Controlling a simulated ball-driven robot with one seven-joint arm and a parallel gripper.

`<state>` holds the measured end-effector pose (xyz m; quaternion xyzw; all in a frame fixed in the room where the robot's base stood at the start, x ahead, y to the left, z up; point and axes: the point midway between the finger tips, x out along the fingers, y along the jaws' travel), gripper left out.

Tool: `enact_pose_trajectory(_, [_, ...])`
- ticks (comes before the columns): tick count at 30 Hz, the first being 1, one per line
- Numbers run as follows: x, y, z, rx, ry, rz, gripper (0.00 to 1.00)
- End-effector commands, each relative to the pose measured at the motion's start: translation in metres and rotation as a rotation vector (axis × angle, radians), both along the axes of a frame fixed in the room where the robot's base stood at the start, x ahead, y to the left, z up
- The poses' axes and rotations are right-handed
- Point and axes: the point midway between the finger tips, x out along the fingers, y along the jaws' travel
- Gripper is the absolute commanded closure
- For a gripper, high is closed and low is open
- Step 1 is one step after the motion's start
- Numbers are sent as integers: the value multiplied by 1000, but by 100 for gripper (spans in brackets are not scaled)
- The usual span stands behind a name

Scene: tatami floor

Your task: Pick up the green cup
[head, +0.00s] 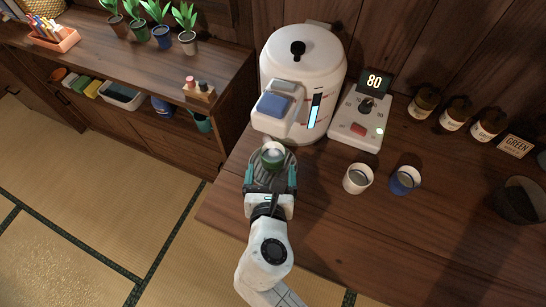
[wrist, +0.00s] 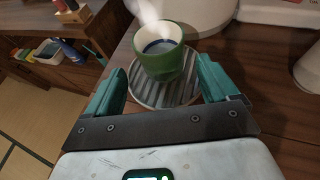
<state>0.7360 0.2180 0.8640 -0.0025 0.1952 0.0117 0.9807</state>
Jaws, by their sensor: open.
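The green cup (head: 271,161) stands upright on the round grey ribbed drip tray (head: 286,156) under the spout of the white dispenser. In the wrist view the green cup (wrist: 160,66) holds dark liquid, and pale steam rises from it. My gripper (head: 271,174) is open, with one teal finger to each side and the cup ahead between them. In the wrist view my gripper (wrist: 160,78) shows a clear gap between each finger and the cup. The fingers reach over the tray (wrist: 150,96).
The white dispenser (head: 303,70) rises just behind the cup, its blue-topped spout (head: 275,106) overhanging closely. A control box (head: 361,118) reads 80. A white cup (head: 357,179) and a blue cup (head: 405,180) stand to the right.

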Motion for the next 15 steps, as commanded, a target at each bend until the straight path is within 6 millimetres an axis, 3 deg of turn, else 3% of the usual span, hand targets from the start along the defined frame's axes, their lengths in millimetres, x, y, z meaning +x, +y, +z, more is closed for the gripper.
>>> enact_pose_trajectory(7, [18,-1,-8,-1,0,-2,13])
enact_pose_trajectory(15, [51,-2,-23,-1,0,-2,13])
